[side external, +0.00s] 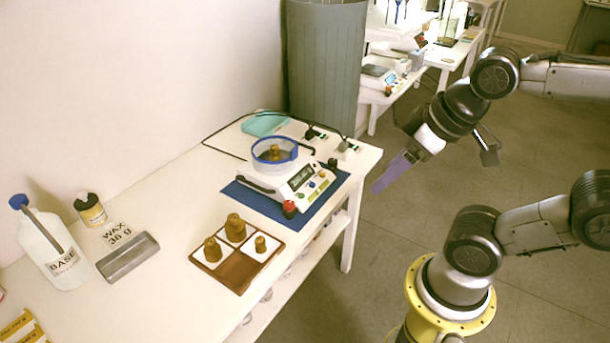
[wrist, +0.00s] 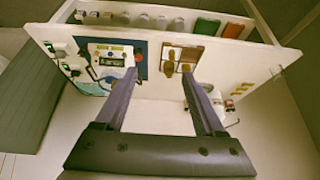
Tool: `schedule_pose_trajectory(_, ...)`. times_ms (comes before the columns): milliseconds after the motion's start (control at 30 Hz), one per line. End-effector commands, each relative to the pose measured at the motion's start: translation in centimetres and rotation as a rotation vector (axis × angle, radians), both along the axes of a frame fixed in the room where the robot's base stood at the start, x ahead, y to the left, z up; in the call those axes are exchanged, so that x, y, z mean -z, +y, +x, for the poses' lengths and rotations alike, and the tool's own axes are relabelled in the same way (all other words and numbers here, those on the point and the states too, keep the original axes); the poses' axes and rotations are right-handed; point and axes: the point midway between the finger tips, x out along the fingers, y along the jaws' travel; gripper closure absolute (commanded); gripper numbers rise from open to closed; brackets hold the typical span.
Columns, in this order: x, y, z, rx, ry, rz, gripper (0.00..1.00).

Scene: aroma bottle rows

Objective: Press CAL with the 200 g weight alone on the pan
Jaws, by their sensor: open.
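The balance (side external: 292,186) stands on a blue mat (side external: 252,201), with a display and several coloured buttons on its front panel; the button labels are too small to read. One brass weight (side external: 275,153) shows inside the blue-rimmed ring (side external: 290,163) over the pan; its mark is not legible. A wooden tray (side external: 238,279) holds three more brass weights, two larger (side external: 235,228) (side external: 212,250) and one smaller (side external: 261,244). My gripper (side external: 380,185) is open and empty, apart from the balance, to the right of the table edge. The wrist view shows its spread fingers (wrist: 160,80) and the balance (wrist: 111,57) beyond.
The tabletop between bar and tray is clear.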

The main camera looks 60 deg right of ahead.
Motion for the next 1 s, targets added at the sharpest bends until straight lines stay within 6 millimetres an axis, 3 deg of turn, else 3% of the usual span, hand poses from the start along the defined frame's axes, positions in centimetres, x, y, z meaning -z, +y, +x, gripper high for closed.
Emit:
schedule_pose_trajectory(33,0.00,0.00,0.00,0.000,0.000,0.000,0.36)
schedule_pose_trajectory(400,0.00,0.00,0.00,0.000,0.000,0.000,1.00)
schedule_pose_trajectory(1000,0.00,0.00,0.00,0.000,0.000,0.000,1.00)
